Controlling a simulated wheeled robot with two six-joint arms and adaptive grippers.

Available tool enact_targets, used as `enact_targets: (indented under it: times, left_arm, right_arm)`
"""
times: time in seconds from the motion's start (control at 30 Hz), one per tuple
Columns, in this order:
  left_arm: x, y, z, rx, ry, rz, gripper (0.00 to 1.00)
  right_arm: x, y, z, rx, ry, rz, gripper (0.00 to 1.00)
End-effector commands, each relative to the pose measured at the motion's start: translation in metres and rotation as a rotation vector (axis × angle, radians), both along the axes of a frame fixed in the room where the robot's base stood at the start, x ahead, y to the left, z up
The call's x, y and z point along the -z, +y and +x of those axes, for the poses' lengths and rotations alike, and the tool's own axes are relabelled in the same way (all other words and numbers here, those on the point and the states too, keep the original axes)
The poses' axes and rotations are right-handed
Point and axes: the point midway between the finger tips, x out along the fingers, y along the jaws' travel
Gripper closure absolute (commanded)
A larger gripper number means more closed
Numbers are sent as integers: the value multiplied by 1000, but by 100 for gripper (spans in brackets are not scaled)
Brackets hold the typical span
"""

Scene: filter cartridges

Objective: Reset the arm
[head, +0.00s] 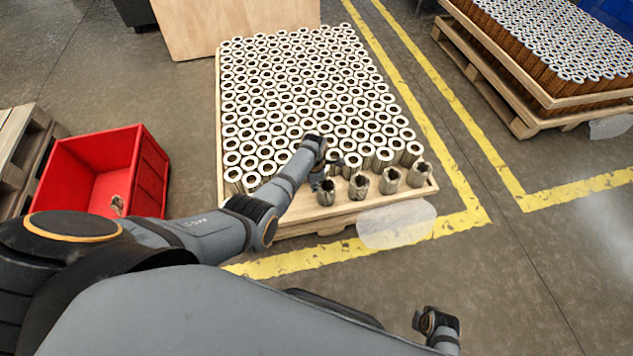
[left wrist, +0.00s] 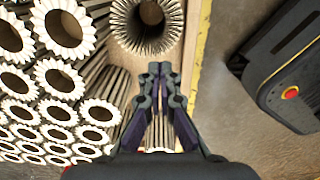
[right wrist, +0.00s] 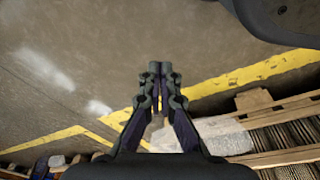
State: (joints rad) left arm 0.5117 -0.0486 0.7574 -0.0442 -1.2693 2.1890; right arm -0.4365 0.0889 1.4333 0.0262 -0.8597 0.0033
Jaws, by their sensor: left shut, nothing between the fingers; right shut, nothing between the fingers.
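My left gripper (head: 318,180) is over the front edge of a pallet of pleated filter cartridges (head: 300,95). In the left wrist view the left gripper (left wrist: 160,72) has its fingertips together with nothing between them. A single cartridge (left wrist: 148,25) stands just beyond the tips, and others fill the left side of that view. My left arm hides part of the front rows in the head view. My right gripper (right wrist: 160,72) is shut and empty in the right wrist view, above open floor. In the head view only a part of my right arm shows at the bottom right.
Several darker cartridges (head: 359,186) stand in a spaced front row on the wooden pallet (head: 285,228). A red crate (head: 80,175) stands at the left. A second loaded pallet (head: 490,75) is at the upper right. Yellow-lined floor (head: 455,222) between them is clear.

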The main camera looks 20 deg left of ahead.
Motion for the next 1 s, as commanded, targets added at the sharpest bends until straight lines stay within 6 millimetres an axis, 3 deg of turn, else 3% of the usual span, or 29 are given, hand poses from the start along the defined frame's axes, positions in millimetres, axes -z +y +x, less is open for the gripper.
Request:
enact_targets:
  times: [0.23, 0.67, 0.77, 0.87, 1.0]
  left_arm:
    - [-6, 3, -1, 0, 1, 1, 100]
    - [-5, 5, -4, 35, -4, 3, 100]
    - [-5, 16, -16, 181, -26, 13, 100]
    - [-13, 31, -41, 467, -62, 44, 100]
    - [-43, 50, -88, 940, -103, 118, 100]
  right_arm:
    - [15, -5, -11, 0, -3, -7, 100]
    - [16, -5, -11, 0, -3, -7, 100]
    - [16, -5, -11, 0, -3, -7, 100]
    - [15, -5, -11, 0, -3, -7, 100]
    - [15, -5, -11, 0, -3, -7, 100]
